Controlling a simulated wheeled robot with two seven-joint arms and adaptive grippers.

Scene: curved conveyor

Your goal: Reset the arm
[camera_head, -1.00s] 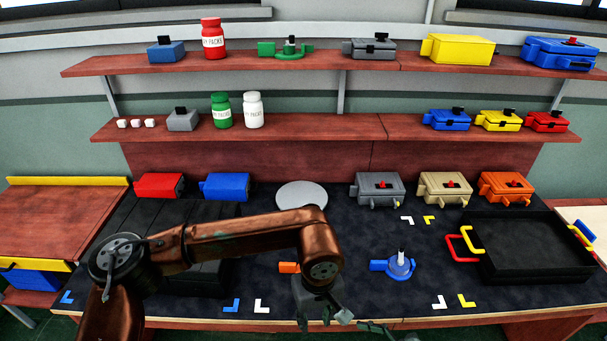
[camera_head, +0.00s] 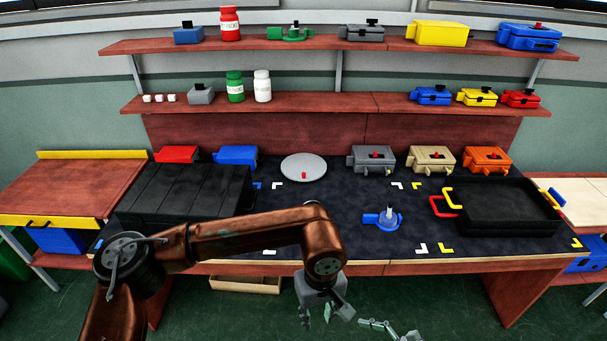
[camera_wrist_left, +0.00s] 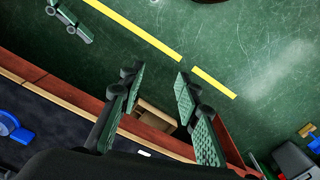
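My left arm comes in from the left in the head view, and its gripper (camera_head: 325,312) hangs in front of the bench's front edge, above the floor. Its fingers are spread with nothing between them. In the left wrist view the two padded fingers (camera_wrist_left: 157,82) are well apart, with floor and bench edge showing between them. My right gripper (camera_head: 392,330) shows only in part at the bottom edge of the head view, with its opening unclear. A green finger part also shows at the top left of the left wrist view (camera_wrist_left: 70,24).
The dark bench top (camera_head: 340,215) holds a round grey plate (camera_head: 303,162), a blue handled part (camera_head: 386,220), a black tray (camera_head: 500,215) and several boxes at the back. An open wooden box (camera_head: 245,285) lies under the bench. The floor (camera_head: 440,300) in front is clear.

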